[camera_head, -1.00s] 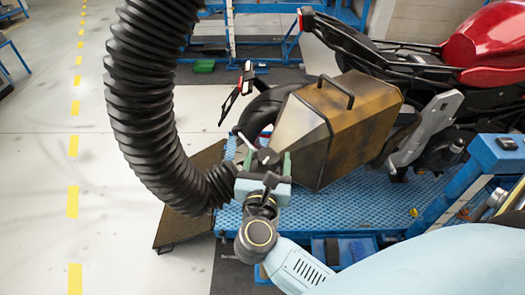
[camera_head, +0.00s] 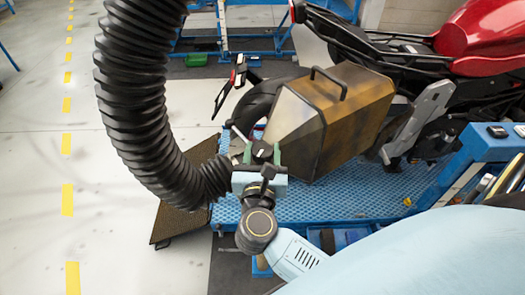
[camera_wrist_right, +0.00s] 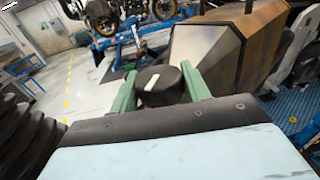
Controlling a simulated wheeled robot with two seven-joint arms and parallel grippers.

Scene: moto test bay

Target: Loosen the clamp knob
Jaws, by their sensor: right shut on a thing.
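The clamp knob (camera_wrist_right: 162,86) is a black round knob with a white mark on its face, seen in the right wrist view. My right gripper (camera_wrist_right: 160,92) has its two green fingers on either side of the knob, shut on it. In the head view the knob (camera_head: 262,150) shows small and dark between the green fingers of the right gripper (camera_head: 262,154). It sits at the end of the black ribbed hose (camera_head: 150,110), beside the tapered metal hood (camera_head: 330,120). My left gripper is not in view.
A red motorcycle (camera_head: 490,45) stands behind the hood on a blue lift platform (camera_head: 350,200). A dark ramp (camera_head: 175,210) lies at the platform's left end. A blue post (camera_head: 480,145) stands at the right. The floor at left is clear.

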